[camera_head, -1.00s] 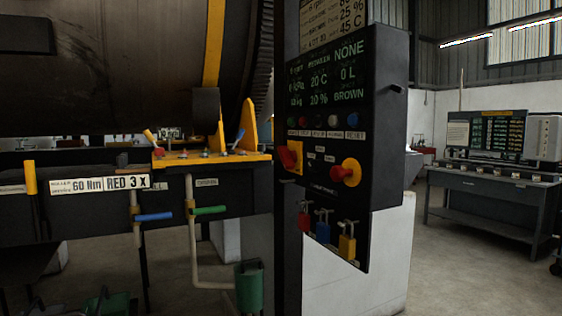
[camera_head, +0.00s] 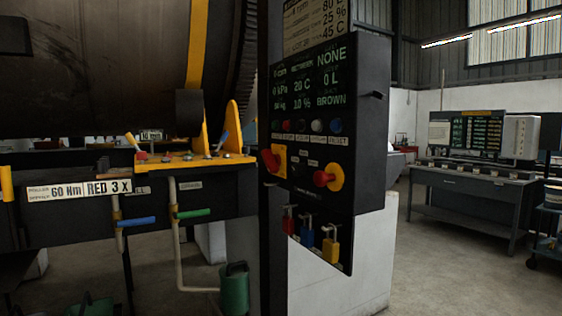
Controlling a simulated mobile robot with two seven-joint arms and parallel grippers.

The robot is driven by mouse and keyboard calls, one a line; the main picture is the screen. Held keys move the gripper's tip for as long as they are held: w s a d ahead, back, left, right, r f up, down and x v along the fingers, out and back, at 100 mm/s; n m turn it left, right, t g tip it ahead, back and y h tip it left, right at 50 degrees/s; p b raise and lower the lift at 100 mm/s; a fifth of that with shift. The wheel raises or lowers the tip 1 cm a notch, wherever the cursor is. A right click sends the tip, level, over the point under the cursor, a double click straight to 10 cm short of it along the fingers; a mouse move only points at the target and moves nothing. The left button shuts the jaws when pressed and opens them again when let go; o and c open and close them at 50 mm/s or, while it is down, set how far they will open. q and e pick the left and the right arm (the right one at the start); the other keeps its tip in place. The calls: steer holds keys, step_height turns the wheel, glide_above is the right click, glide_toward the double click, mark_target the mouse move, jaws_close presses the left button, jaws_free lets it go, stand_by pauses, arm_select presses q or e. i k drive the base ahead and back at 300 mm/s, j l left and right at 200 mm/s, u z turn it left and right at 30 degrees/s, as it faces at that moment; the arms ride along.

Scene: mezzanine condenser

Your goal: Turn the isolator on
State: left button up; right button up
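A black control panel (camera_head: 370,130) stands upright in the middle of the view, with a green-lettered display (camera_head: 305,85) above a row of small coloured buttons. Below the buttons are two red rotary handles on yellow plates, a left one (camera_head: 270,160) and a right one (camera_head: 324,179). Their labels are too small to read, so I cannot tell which is the isolator or its position. Red, blue and yellow padlocks (camera_head: 331,250) hang on the board under the panel. Neither of my grippers is in view.
A large dark drum (camera_head: 90,70) with a yellow band fills the upper left. Below it are a yellow bracket (camera_head: 190,162), blue and green pipe levers and a green bucket (camera_head: 234,290). A grey workbench (camera_head: 465,195) stands at the right. Floor between panel and bench is clear.

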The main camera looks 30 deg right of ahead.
mark_target(273, 162)
steer(key=i+z, duration=0.25)
steer(key=z, duration=0.25)
steer(key=i+j+z, duration=0.15)
steer(key=z, duration=0.3)
steer(key=i+j+z, duration=0.25)
steer(key=z, duration=0.25)
